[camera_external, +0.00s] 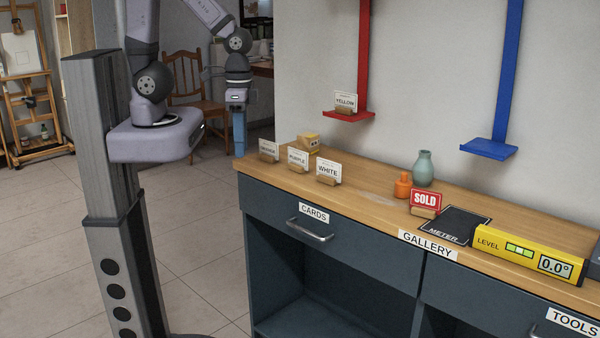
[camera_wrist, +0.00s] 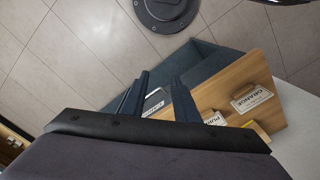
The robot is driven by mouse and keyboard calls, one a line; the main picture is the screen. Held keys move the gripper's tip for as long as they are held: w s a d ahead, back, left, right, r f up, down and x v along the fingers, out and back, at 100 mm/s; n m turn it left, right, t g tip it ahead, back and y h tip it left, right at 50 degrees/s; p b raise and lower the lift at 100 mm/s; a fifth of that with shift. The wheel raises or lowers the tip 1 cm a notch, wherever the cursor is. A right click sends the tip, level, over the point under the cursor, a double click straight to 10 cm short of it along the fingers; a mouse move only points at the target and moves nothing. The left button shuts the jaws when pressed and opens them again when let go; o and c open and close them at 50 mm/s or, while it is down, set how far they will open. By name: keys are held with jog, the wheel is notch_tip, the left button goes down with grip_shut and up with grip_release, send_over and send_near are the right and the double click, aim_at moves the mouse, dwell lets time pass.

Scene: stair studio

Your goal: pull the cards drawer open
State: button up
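The cards drawer (camera_external: 345,245) is a dark blue-grey drawer front under the left part of the wooden counter. It appears shut, flush with the cabinet. A white CARDS label (camera_external: 314,213) is on its top edge, and a metal bar handle (camera_external: 310,232) is below the label. My gripper (camera_external: 239,150) points down beyond the counter's left end, apart from the drawer and its handle. In the wrist view, the two dark blue fingers of my gripper (camera_wrist: 160,76) are apart with nothing held between them.
The counter top (camera_external: 370,205) holds ORANGE, PURPLE and WHITE (camera_external: 328,171) cards, a yellow block (camera_external: 308,142), an orange jar (camera_external: 403,185), a green vase (camera_external: 423,168), a SOLD sign (camera_external: 425,199) and a yellow level (camera_external: 525,252). Open floor (camera_external: 190,285) lies left of the cabinet.

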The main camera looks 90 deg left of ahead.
notch_tip(320, 180, down, 11)
jog(key=s+d+m+g+b, duration=0.1)
jog(key=d+m+g+b, duration=0.15)
jog(key=b, duration=0.35)
jog(key=m+t+y+b, duration=0.2)
jog(key=m+t, duration=0.2)
jog(key=m, duration=0.2)
send_near(305, 229)
jog(key=shift+a, duration=0.2)
jog(key=shift+s+f, duration=0.1)
jog(key=shift+f, duration=0.05)
jog(key=shift+b+x, duration=0.3)
jog(key=shift+x, duration=3.2)
jog(key=shift+d, duration=0.1)
grip_shut()
